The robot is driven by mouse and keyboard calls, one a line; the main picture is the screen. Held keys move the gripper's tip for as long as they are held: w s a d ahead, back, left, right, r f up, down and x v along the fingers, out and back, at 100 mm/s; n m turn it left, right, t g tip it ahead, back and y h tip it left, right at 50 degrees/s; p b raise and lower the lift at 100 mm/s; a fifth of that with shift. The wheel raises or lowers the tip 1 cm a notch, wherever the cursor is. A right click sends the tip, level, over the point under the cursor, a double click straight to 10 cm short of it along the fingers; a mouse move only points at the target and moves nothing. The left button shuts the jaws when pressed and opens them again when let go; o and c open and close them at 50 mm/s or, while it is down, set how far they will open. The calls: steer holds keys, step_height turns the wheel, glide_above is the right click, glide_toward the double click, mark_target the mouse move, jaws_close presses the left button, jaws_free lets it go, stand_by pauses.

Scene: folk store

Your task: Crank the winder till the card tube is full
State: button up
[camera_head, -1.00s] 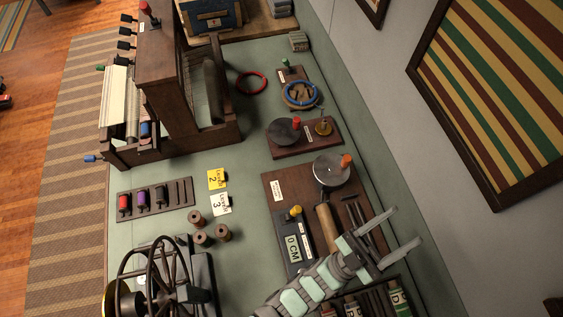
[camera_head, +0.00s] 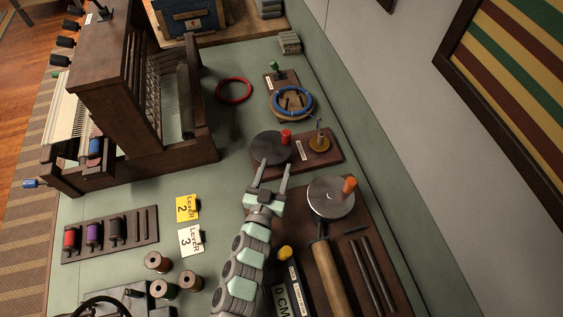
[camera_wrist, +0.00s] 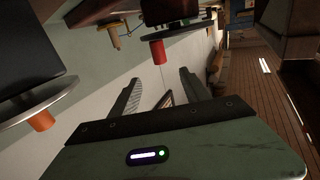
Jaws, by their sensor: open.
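The winder's board (camera_head: 374,224) carries a silver crank disc (camera_head: 327,203) with an orange knob (camera_head: 349,186). A tan card tube (camera_head: 330,280) runs from the disc toward the bottom of the head view. Beside it, a counter (camera_head: 282,301) shows 0 CM, partly cut off. My gripper (camera_head: 271,174) is open and empty, left of the silver disc. Its fingers point at a dark disc (camera_head: 268,150) with a red knob (camera_head: 286,136). In the wrist view the red knob (camera_wrist: 158,52) is ahead of the fingers, apart from them. The orange knob (camera_wrist: 42,120) is at the left.
A brass peg (camera_head: 319,141) shares the dark disc's board. Beyond are a blue ring (camera_head: 293,102) and a red ring (camera_head: 234,91). A wooden loom (camera_head: 119,95) stands left. Several spools (camera_head: 158,262) and lever cards (camera_head: 188,208) lie left of my arm.

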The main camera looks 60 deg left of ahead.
mark_target(285, 141)
steer(key=x, duration=0.4)
steer(key=f+x, duration=0.1)
steer(key=x, duration=0.2)
steer(key=b+x, duration=0.1)
steer(key=x, duration=0.3)
steer(key=shift+w+a+f, duration=0.15)
steer(key=shift+a+f, duration=0.1)
steer(key=shift+f, duration=0.2)
steer(key=shift+c, duration=0.5)
steer(key=c, duration=1)
steer(key=shift+o, duration=0.2)
